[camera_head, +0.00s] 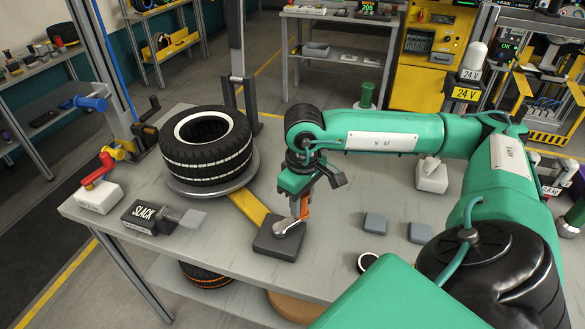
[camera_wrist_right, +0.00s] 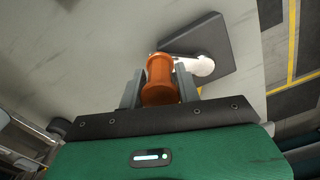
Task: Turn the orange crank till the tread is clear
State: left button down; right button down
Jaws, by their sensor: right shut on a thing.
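The orange crank handle (camera_head: 304,207) stands upright on a metal crank arm (camera_head: 288,229) over a dark block (camera_head: 277,243) near the table's front edge. My right gripper (camera_head: 299,200) is shut on the handle from above. In the right wrist view the orange handle (camera_wrist_right: 161,80) sits between the two fingers of my right gripper (camera_wrist_right: 160,88), with the pale crank arm (camera_wrist_right: 195,66) beyond it. The tyre (camera_head: 206,147) lies flat on a round metal plate (camera_head: 213,187), left of the crank. A yellow bar (camera_head: 248,208) runs from the plate towards the block. My left gripper is not in view.
A block marked SLACK (camera_head: 148,217) and a white box with a red lever (camera_head: 98,196) stand at the table's left. Two grey blocks (camera_head: 375,223) lie right of the crank. A dark post (camera_head: 238,90) rises behind the tyre. The grey table (camera_head: 330,262) is bare around the crank block's right side.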

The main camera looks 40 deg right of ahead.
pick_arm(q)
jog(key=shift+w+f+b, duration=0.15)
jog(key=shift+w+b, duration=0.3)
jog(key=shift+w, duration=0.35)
pick_arm(e)
jog(key=shift+w+r+n, duration=0.1)
jog(key=shift+w+n, duration=0.25)
jog(key=shift+n, duration=0.15)
jog(key=c, duration=1.2)
grip_release()
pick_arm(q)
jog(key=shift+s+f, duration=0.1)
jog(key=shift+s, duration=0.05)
pick_arm(e)
jog(key=shift+r, duration=6.9)
